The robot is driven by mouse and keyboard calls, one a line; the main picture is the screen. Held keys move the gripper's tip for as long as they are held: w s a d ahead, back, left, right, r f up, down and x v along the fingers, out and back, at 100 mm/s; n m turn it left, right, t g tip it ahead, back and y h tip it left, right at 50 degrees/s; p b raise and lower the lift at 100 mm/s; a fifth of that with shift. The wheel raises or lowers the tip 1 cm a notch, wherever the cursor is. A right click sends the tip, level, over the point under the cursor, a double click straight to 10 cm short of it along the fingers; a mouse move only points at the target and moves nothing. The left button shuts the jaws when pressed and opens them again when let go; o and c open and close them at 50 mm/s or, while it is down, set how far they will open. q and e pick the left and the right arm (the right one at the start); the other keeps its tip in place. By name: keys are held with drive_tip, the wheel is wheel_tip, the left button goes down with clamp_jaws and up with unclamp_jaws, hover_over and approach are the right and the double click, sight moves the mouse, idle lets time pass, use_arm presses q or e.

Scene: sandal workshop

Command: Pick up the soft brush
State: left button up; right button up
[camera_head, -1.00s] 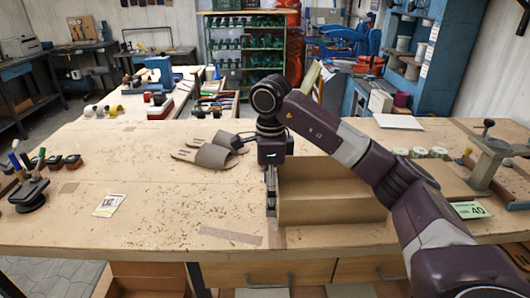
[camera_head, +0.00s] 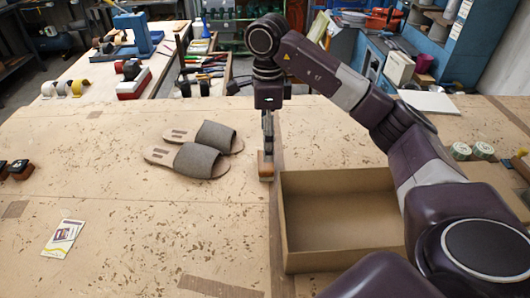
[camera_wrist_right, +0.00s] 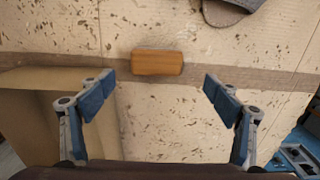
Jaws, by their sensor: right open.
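A small wooden block, which looks like the soft brush (camera_head: 265,172), lies on the workbench just left of an open cardboard box. Its plain brown top faces up in the right wrist view (camera_wrist_right: 157,63), and no bristles show. My right gripper (camera_head: 268,143) points down over it in the head view and partly covers it. In the wrist view the right gripper (camera_wrist_right: 159,84) is open and empty, its blue fingertips wide apart. The brush lies a little beyond the line between the tips, roughly centred, touching neither finger. My left gripper is not in view.
The open cardboard box (camera_head: 290,240) stands right of the brush and looks empty. A pair of grey sandals (camera_head: 195,160) lies to the left. A small card (camera_head: 63,238) lies at the front left. Bare workbench (camera_head: 150,235) is free at the front and left.

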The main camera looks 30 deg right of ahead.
sight(266, 165)
drive_tip(key=shift+w+f, duration=0.1)
drive_tip(key=shift+f, duration=0.6)
drive_tip(key=shift+s+a+f+p, duration=0.15)
drive_tip(key=shift+s+f+p, duration=0.2)
drive_tip(key=shift+f, duration=0.3)
drive_tip(key=f+p, duration=0.2)
drive_tip(key=f, duration=0.2)
drive_tip(key=shift+a+f, duration=0.15)
drive_tip(key=shift+a, duration=0.05)
drive_tip(key=shift+f, duration=0.3)
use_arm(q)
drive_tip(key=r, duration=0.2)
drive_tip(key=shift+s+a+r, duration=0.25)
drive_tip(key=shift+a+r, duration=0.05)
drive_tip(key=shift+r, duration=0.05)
use_arm(e)
drive_tip(key=shift+c, duration=0.6)
drive_tip(key=c, duration=1.2)
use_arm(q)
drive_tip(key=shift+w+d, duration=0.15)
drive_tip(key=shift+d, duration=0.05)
use_arm(e)
drive_tip(key=shift+o, duration=0.2)
